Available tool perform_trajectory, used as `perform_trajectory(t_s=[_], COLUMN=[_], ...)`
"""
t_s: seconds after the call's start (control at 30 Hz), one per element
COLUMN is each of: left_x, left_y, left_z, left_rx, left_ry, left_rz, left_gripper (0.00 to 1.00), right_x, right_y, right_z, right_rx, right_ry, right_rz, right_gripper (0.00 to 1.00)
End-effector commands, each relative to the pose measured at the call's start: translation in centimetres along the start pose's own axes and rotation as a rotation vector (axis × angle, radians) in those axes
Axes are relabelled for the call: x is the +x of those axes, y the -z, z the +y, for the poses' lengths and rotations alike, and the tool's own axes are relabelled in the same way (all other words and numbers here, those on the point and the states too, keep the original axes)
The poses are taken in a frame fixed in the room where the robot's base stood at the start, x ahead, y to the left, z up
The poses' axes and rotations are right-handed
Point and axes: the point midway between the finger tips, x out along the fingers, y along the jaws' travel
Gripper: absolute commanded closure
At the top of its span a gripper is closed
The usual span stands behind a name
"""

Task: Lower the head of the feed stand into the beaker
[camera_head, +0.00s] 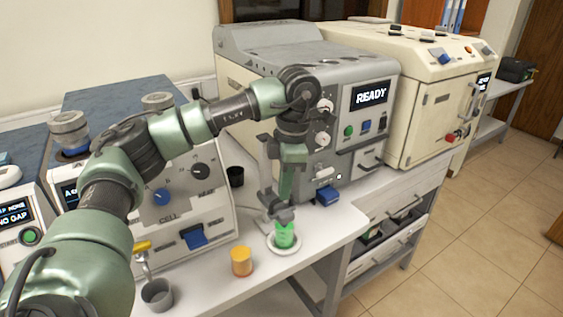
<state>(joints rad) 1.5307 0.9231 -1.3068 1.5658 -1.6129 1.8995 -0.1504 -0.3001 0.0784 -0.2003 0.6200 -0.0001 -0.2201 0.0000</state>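The feed stand (264,176) is an upright grey post on the bench, in front of the grey machine. My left arm reaches over from the left and my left gripper (287,196) points down right beside the post. The arm and gripper cover part of the stand and its head. The small grey part at the gripper's lower end sits just above the beaker. The beaker (284,238) is small, with green contents or colour, and stands on a white dish (273,250). The finger gap is too small to tell. My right gripper is not in view.
An orange-yellow cup (241,261) stands left of the dish, and a grey cup (157,294) stands under a yellow-handled tap (141,250). The grey machine's display (371,95) reads READY. A dark cup (235,176) stands behind. Bare bench lies right of the dish.

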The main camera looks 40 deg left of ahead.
Motion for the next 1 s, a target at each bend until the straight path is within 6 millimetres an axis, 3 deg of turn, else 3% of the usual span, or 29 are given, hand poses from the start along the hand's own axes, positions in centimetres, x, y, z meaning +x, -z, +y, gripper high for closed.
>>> perform_trajectory(t_s=[0.13, 0.37, 0.67, 0.77, 1.0], left_x=[-0.3, -1.5, -1.5, -2.3, -6.5], left_y=[-0.4, -2.9, -2.9, -3.0, -3.1], left_z=[-0.1, -0.1, 0.0, 0.0, 0.0], left_rx=[0.001, 0.001, 0.0, 0.0, 0.0], left_ry=[0.003, 0.002, 0.001, -0.001, -0.001], left_rz=[0.004, 0.002, 0.001, -0.001, -0.001], left_gripper=[1.0, 1.0, 1.0, 1.0, 1.0], right_x=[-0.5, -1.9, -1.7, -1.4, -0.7], right_y=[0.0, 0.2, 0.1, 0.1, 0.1], right_z=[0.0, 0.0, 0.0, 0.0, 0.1], right_rx=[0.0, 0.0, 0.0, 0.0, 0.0], right_ry=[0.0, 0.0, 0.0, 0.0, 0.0], right_rz=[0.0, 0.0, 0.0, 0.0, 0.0], right_gripper=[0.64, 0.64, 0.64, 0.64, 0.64])
